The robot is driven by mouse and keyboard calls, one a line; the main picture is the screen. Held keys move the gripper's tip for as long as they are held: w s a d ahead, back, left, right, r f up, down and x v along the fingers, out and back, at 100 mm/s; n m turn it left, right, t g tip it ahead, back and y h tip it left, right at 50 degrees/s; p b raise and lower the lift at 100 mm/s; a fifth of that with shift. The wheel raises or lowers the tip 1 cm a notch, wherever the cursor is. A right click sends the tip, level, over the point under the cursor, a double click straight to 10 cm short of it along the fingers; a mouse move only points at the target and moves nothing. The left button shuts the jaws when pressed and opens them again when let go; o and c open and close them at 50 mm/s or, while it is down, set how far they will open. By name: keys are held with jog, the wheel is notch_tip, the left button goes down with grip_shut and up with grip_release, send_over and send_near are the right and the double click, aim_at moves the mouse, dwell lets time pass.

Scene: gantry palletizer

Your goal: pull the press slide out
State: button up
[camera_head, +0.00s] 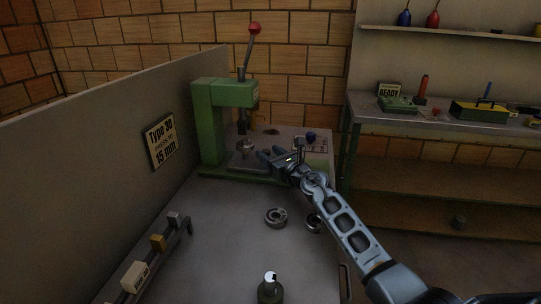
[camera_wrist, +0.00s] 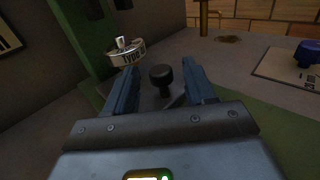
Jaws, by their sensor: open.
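The green press (camera_head: 209,125) stands at the back of the bench, with a red-knobbed lever (camera_head: 254,35) on top. Under its ram sits a round metal part (camera_head: 246,147); in the wrist view it is a ring (camera_wrist: 126,54) with "Type" lettering. A dark knob (camera_wrist: 161,76) stands upright between my open fingers, on a grey piece that seems to belong to the press slide; the slide itself is mostly hidden. My gripper (camera_head: 268,154) is at the press's right front, its fingers on either side of the knob with gaps showing. I cannot tell contact.
Two metal rings (camera_head: 275,217) lie on the bench in front of the press. A bottle-like object (camera_head: 271,287) stands at the near edge. A blue knob on a panel (camera_head: 311,136) is at the back right. A grey partition (camera_head: 110,150) bounds the left.

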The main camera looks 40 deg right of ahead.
grip_shut()
dwell(0.3)
jog(key=s+d, duration=0.3)
jog(key=s, duration=0.1)
jog(key=s+d, duration=0.3)
jog(key=s, duration=0.1)
jog(key=s+d, duration=0.4)
jog(key=s, duration=0.1)
jog(key=shift+d+f, duration=0.1)
dwell(0.3)
jog(key=shift+c, duration=1.2)
grip_release()
jog(key=shift+s, duration=0.15)
jog(key=shift+o, duration=1.2)
jog(key=s+a, duration=0.1)
jog(key=s, duration=0.6)
jog(key=shift+s+b, duration=0.3)
jog(key=shift+b, duration=0.15)
